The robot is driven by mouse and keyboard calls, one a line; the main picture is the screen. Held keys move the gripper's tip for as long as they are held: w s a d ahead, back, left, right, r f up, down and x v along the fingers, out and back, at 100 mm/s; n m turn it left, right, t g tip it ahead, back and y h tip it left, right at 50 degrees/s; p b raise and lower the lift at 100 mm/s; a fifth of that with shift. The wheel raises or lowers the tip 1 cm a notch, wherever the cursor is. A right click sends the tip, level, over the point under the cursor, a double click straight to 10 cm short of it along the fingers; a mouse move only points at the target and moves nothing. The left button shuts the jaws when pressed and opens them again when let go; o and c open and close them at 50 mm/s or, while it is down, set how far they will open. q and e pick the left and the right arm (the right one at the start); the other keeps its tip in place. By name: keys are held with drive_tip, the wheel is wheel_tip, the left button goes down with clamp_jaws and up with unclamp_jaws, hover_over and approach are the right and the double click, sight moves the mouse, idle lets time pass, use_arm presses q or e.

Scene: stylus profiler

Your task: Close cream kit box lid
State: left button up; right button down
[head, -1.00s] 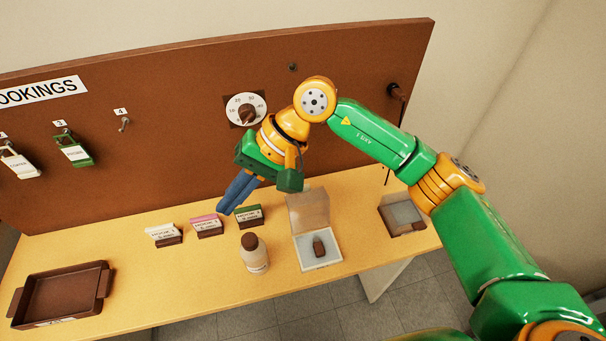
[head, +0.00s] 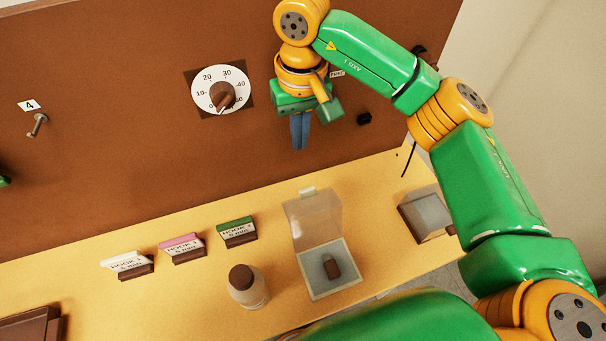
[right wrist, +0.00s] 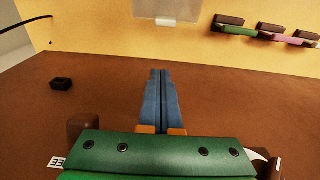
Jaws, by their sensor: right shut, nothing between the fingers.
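The cream kit box (head: 317,293) stands on the bench with its clear lid (head: 313,222) raised at the back edge. A small dark brown item (head: 331,268) lies inside. My right gripper (head: 300,147) is shut and empty, its blue fingers pointing down in front of the board, above and behind the raised lid and apart from it. In the right wrist view, the closed fingers (right wrist: 159,73) point toward part of the lid (right wrist: 167,9) at the top edge. My left gripper is not in view.
Several items share the bench (head: 200,295): a bottle with a brown cap (head: 247,286) left of the box, white, pink (head: 182,247) and green (head: 237,231) label blocks, and a brown box (head: 428,214) at right. A dial (head: 221,92) is on the brown board.

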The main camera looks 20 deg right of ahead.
drive_tip(key=s+f+p, duration=0.3)
drive_tip(key=f+p, duration=0.2)
drive_tip(key=f, duration=0.3)
drive_tip(key=shift+p, duration=0.35)
drive_tip(key=shift+w+d+f, duration=0.1)
drive_tip(key=shift+f, duration=0.1)
